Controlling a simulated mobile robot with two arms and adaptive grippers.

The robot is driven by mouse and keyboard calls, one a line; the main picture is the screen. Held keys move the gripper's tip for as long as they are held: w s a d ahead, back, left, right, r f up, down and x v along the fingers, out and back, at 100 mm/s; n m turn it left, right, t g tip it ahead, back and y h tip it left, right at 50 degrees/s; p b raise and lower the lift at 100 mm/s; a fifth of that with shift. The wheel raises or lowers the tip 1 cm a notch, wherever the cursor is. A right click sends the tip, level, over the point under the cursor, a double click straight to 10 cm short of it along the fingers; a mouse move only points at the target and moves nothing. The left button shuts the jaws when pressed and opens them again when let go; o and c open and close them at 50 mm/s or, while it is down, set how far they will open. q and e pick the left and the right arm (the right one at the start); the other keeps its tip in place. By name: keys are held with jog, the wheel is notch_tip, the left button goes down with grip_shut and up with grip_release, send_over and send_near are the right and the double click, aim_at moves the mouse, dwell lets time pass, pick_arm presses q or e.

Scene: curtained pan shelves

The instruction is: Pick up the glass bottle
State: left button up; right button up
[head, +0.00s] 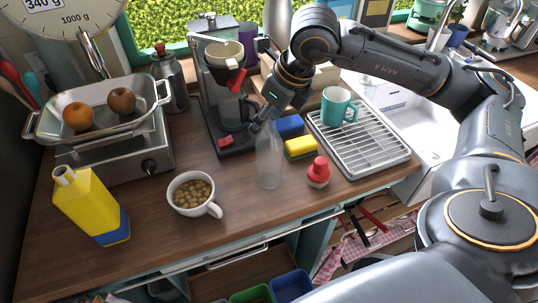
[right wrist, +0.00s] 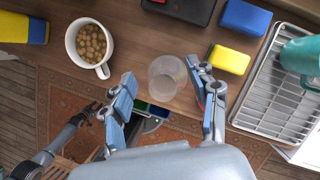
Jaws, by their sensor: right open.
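The clear glass bottle (head: 268,160) stands upright near the front of the wooden counter, between the mug and the red-capped shaker. In the right wrist view, the bottle (right wrist: 166,72) is seen from above, just beyond and between the fingertips. My right gripper (right wrist: 167,88) is open, with one finger on each side of the bottle and nothing visibly gripped. In the head view the right gripper (head: 268,112) is over the bottle's top, its fingers hard to make out. My left gripper (right wrist: 88,112) seems to show low at left in the right wrist view, its jaws unclear.
A white mug (head: 194,193) with brown contents stands left of the bottle. A red-capped shaker (head: 318,172), yellow sponge (head: 299,148) and blue block (head: 290,126) are to its right. The coffee maker (head: 229,120) is behind; a dish rack (head: 365,145) holds a teal mug (head: 337,106).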

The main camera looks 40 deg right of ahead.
aim_at(269, 152)
jog(key=p+x, duration=0.1)
jog(key=x, duration=0.2)
jog(key=shift+d+f, duration=0.1)
jog(key=shift+f, duration=0.05)
jog(key=shift+w+f, duration=0.15)
jog(key=shift+f, duration=0.05)
pick_arm(q)
jog(key=shift+s+a+r, duration=0.1)
jog(key=shift+s+r, duration=0.65)
jog(key=shift+r, duration=0.05)
pick_arm(e)
grip_shut()
